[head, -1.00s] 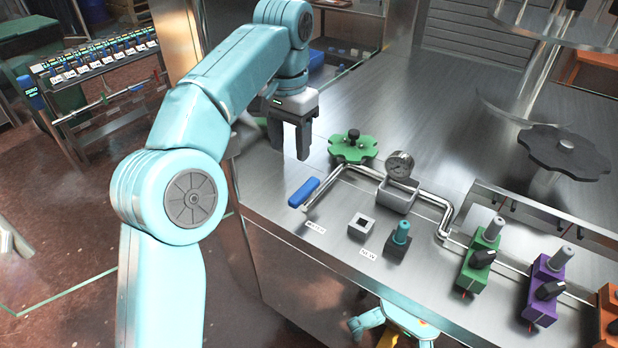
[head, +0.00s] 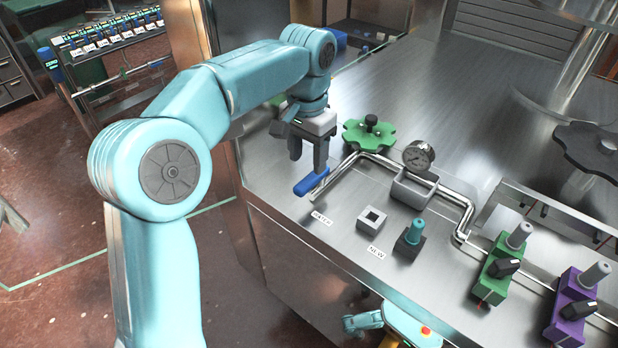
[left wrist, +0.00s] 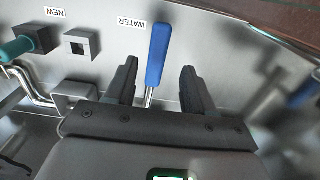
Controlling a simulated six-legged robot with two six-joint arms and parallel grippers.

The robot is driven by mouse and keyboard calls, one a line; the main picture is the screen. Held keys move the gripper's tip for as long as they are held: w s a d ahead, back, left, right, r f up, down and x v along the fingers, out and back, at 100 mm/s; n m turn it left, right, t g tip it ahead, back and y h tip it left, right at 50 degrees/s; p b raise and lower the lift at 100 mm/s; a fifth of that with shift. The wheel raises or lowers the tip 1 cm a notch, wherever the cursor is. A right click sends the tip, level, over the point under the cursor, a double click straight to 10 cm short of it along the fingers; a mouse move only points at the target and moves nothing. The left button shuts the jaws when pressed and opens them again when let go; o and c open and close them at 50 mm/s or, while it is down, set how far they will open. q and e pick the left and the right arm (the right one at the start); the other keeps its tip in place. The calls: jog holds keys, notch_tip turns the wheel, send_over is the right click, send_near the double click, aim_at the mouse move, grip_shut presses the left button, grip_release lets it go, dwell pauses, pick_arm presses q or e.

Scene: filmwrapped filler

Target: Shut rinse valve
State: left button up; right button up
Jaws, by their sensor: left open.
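The blue lever (head: 312,183) sits on the end of a bright metal pipe on the steel counter, by the label WATER (head: 321,219). My left gripper (head: 308,164) is open just above and behind the lever in the head view, with one finger overlapping its far side. In the left wrist view the blue lever (left wrist: 158,55) stands between the two spread fingers of my left gripper (left wrist: 158,75), with a gap on both sides. Whether a finger touches it cannot be told. My right gripper is not in view.
A green handwheel (head: 369,134) and a gauge (head: 418,155) stand behind the lever along the pipe. A square grey socket (head: 373,217) and a teal-capped block (head: 410,238) are to its right, with green (head: 500,268) and purple (head: 572,302) valve blocks beyond. The counter's front edge is close.

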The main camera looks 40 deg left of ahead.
aim_at(307, 181)
pick_arm(q)
jog(key=f, duration=0.1)
jog(key=s+f, duration=0.1)
jog(key=f, duration=0.1)
jog(key=shift+s+d+f, duration=0.2)
jog(key=shift+d+f, duration=0.05)
jog(key=shift+f, duration=0.15)
jog(key=shift+w+a+f, duration=0.15)
jog(key=shift+w+f, duration=0.3)
jog(key=shift+f, duration=0.25)
jog(key=shift+w+f, duration=0.15)
jog(key=shift+s+r, duration=0.25)
jog(key=shift+s, duration=0.15)
jog(key=c, duration=0.5)
grip_shut()
